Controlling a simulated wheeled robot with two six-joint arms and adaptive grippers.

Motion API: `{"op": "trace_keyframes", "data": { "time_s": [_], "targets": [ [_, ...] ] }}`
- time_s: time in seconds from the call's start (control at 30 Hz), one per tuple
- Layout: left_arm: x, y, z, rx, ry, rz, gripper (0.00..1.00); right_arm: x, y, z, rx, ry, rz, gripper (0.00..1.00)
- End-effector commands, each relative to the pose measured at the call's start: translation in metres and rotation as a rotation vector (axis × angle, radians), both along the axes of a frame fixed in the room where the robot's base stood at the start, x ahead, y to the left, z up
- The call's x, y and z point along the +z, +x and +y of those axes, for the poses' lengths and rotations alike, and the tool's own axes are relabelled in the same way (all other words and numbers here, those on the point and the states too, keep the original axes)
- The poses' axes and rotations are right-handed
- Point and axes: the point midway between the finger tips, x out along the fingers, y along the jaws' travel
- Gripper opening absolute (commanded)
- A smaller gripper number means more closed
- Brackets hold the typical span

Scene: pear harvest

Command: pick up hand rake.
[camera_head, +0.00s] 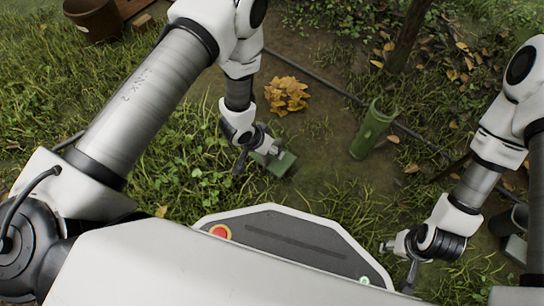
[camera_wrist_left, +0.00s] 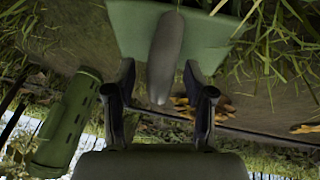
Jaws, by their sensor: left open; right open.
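A grey rounded handle (camera_wrist_left: 166,50) shows in the left wrist view against a green, flat-sided holder or block (camera_wrist_left: 215,38). It may be the hand rake's handle; no tines show. The green block also shows in the head view (camera_head: 283,163), low in the grass at mid-picture. My left gripper (camera_head: 257,157) is beside this block. In the left wrist view its fingers (camera_wrist_left: 159,85) are open, one on each side of the handle, and I cannot tell whether they touch it. My right gripper (camera_head: 398,264) is open and empty over the grass at lower right.
A dark hose (camera_head: 330,85) crosses the bare soil. A trunk (camera_head: 407,35) stands at upper right and a brown pot (camera_head: 94,18) at upper left.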

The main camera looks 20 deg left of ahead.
Motion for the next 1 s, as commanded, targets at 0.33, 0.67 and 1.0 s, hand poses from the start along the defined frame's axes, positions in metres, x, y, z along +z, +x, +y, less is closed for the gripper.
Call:
{"op": "trace_keyframes", "data": {
  "time_s": [0.33, 0.67, 1.0],
  "targets": [
    [0.003, 0.000, 0.000, 0.000, 0.000, 0.000, 0.00, 0.003, 0.000, 0.000, 0.000, 0.000, -0.001, 0.48],
    [0.004, 0.000, 0.001, 0.000, 0.000, 0.000, 0.00, 0.004, 0.000, 0.000, 0.000, 0.000, 0.000, 0.48],
    [0.027, 0.000, 0.003, 0.003, 0.000, 0.000, 0.00, 0.032, -0.006, 0.000, -0.009, 0.004, 0.018, 0.48]
  ]
}}
